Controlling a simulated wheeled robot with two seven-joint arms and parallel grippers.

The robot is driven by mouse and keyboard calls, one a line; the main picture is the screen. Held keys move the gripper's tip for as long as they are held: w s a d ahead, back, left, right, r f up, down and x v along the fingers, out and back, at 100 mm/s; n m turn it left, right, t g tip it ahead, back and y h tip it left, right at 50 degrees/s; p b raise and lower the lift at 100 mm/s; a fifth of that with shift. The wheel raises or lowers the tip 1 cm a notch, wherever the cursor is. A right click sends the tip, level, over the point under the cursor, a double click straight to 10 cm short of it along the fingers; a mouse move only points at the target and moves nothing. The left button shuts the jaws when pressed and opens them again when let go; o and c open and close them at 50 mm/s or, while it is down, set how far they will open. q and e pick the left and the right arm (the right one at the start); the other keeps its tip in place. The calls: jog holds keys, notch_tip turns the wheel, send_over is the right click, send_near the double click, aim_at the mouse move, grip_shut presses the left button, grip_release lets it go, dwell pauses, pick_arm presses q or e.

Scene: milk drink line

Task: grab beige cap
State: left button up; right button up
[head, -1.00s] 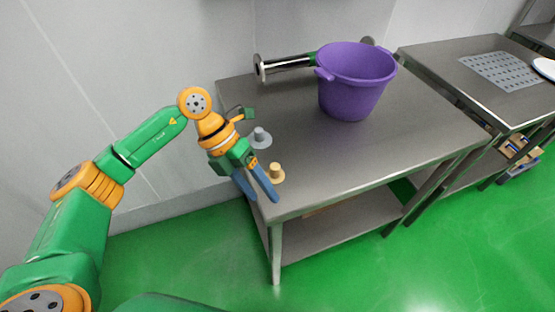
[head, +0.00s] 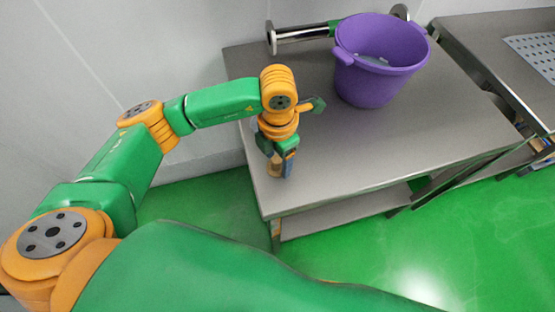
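The beige cap (head: 274,168) stands near the front left corner of the steel table, mostly hidden by my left gripper. My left gripper (head: 277,167) points down at it, with its blue-tipped fingers around the cap. Whether the fingers press on the cap cannot be made out. A grey cap (head: 254,124) is almost wholly hidden behind the gripper. My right gripper is not in view.
A purple bucket (head: 372,88) with something pale inside stands at the back of the steel table (head: 350,150). A shiny metal tube (head: 300,34) lies behind it. A second table (head: 480,38) stands at the right. The table's front middle is clear.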

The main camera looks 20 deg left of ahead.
pick_arm(q)
jog(key=shift+s+r, duration=0.1)
jog(key=shift+s, duration=0.1)
grip_shut()
jog(key=shift+w, duration=0.1)
